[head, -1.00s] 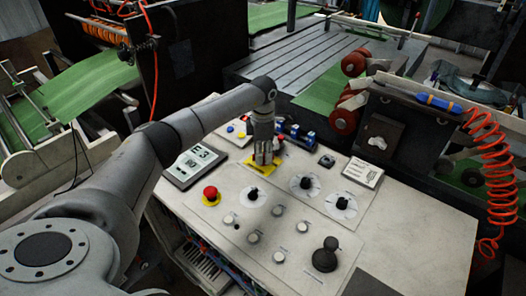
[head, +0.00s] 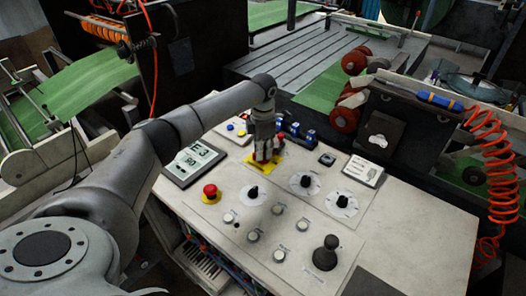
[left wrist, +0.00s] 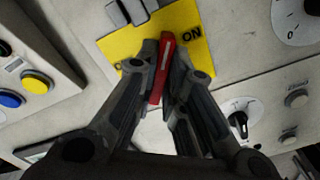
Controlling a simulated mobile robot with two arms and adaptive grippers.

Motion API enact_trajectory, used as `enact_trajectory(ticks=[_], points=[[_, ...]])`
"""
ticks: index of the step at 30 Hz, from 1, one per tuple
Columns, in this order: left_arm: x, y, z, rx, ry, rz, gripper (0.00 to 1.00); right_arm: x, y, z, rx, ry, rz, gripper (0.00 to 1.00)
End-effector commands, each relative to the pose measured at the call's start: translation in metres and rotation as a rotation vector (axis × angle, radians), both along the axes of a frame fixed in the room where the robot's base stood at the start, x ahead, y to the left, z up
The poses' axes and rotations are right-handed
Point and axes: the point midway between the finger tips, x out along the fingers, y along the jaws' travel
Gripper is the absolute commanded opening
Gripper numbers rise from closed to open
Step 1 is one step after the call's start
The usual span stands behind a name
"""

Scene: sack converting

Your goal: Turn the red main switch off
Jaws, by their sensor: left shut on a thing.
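The red main switch handle (left wrist: 163,68) stands on a yellow plate (left wrist: 203,22) in the left wrist view. My left gripper (left wrist: 160,72) is shut on the handle, with one finger on each side. The handle's top end lies close beside the "ON" lettering. Another label on the left of the plate is mostly hidden by a finger. In the head view my left gripper (head: 265,156) points down over the yellow plate (head: 256,171), with bits of red showing at its fingers. My right gripper is not in view.
A red emergency button (head: 210,191), several black knobs (head: 305,181) and a black joystick (head: 326,254) stand on the panel. A display (head: 192,163) lies left of the gripper. A coiled orange hose (head: 490,150) hangs at the right.

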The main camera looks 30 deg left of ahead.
Motion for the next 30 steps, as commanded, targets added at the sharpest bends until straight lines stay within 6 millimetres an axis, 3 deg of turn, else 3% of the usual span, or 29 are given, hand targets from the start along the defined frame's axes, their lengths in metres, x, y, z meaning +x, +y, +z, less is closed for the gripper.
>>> enact_trajectory(ticks=[30], points=[[0.0005,0.0007,0.0014,0.0,-0.002,0.952,0.0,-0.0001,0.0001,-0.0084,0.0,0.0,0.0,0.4]])
